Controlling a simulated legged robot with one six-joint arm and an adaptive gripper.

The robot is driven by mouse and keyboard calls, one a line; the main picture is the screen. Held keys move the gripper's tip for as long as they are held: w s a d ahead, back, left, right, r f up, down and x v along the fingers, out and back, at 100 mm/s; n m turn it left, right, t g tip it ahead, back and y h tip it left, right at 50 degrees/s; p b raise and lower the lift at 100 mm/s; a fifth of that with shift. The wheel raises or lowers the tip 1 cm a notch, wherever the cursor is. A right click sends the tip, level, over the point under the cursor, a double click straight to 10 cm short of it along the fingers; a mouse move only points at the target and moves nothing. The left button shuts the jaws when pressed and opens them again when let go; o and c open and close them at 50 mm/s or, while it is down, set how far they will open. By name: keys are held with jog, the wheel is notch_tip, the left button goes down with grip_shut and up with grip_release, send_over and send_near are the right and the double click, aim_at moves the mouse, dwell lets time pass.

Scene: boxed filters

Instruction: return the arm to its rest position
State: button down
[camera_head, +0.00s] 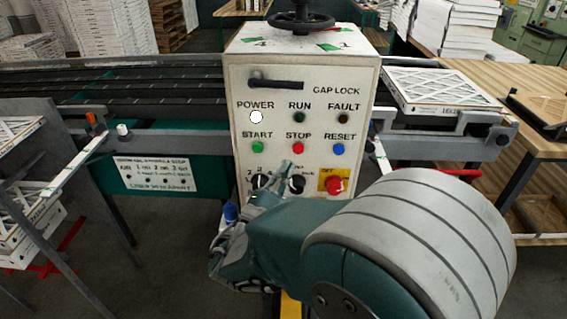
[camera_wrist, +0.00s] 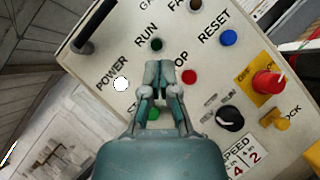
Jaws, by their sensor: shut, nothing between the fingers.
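My gripper (camera_wrist: 165,72) is shut and empty in the wrist view, its tips in front of the control box (camera_wrist: 100,50) between the green start button and the red stop button (camera_wrist: 189,77). In the head view my arm reaches in from the lower right, and my gripper (camera_head: 284,168) shows at the lower front of the control box (camera_head: 300,95). It covers part of the dials there. I cannot tell whether the fingertips touch the panel. The power lamp (camera_head: 256,117) is lit white.
A conveyor (camera_head: 120,85) runs left of the box. A framed filter (camera_head: 430,88) lies on the rail at right, beside a wooden table (camera_head: 520,75). A grey metal stand (camera_head: 60,190) is at left.

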jog(key=s+d+f+m+g+h, duration=0.15)
jog(key=s+d+m+g, duration=0.3)
jog(key=d+g, duration=0.5)
jog(key=s+d+f+m+g+h, duration=0.15)
jog(key=s+d+m+g, duration=0.35)
jog(key=d, duration=0.7)
jog(key=s+d+f+m+g+y, duration=0.1)
jog(key=s+f+m+g+y, duration=0.3)
jog(key=s+m+y, duration=0.1)
jog(key=s+a+r+m+t+y, duration=0.2)
jog(key=a+m+y, duration=0.3)
jog(key=y, duration=0.3)
jog(key=shift+s+a+m+t+y, duration=0.25)
jog(key=shift+s+m+t+y, duration=0.2)
jog(key=shift+s+t, duration=0.4)
